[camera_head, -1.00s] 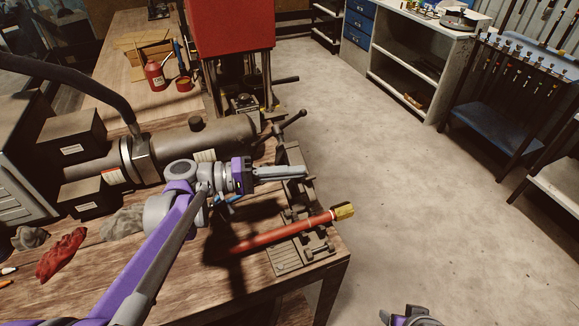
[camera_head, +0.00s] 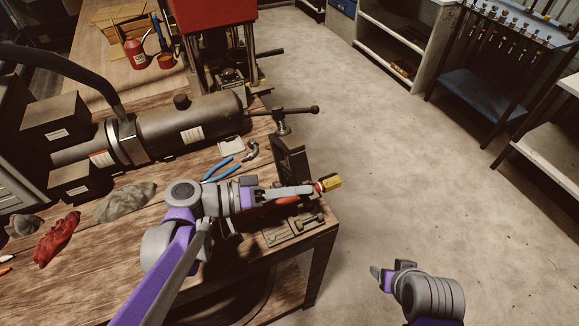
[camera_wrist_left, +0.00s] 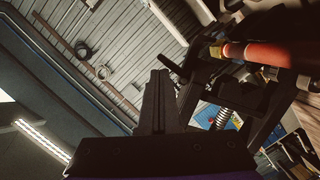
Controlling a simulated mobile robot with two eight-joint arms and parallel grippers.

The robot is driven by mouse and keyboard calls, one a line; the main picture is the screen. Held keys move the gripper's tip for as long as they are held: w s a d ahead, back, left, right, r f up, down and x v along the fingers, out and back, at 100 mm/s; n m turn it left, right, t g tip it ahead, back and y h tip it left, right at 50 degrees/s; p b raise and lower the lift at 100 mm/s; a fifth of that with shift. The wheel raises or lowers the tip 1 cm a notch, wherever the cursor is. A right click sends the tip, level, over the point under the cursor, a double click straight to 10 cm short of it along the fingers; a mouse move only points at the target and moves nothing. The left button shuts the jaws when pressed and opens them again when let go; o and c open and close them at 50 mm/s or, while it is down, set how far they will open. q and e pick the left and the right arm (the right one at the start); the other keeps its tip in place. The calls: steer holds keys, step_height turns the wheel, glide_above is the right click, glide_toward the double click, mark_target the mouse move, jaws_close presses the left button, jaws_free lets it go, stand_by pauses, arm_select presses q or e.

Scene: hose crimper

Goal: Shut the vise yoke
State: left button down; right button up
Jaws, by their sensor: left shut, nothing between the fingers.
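The vise yoke (camera_head: 290,158) stands raised at the table's right edge, its T-handle screw (camera_head: 285,113) at the top. The vise base (camera_head: 292,230) lies flat below it. A red hose (camera_head: 288,200) with a brass-coloured end (camera_head: 329,183) lies across the vise; my left arm hides most of it. My left gripper (camera_head: 311,190) is shut and empty, in front of the yoke and over the hose in this view. In the left wrist view its fingers (camera_wrist_left: 158,95) are together, with the red hose (camera_wrist_left: 262,54) to the right. My right gripper (camera_head: 378,274) is at lower right, its jaw opening unclear.
Blue-handled pliers (camera_head: 222,170) lie left of the yoke. A large dark cylinder (camera_head: 190,125) and a red press (camera_head: 212,35) stand behind. A red glove (camera_head: 57,238) and grey rag (camera_head: 125,202) lie at left. Floor right of the table is clear.

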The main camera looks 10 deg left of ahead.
arm_select(q)
steer(key=s+d+f+m+b, duration=0.1)
steer(key=s+d+f+m, duration=0.1)
steer(key=f, duration=0.3)
steer(key=shift+s+d+f+y, duration=0.2)
steer(key=shift+s+f+y, duration=0.1)
steer(key=shift+s, duration=0.45)
steer(key=shift+a+r, duration=0.1)
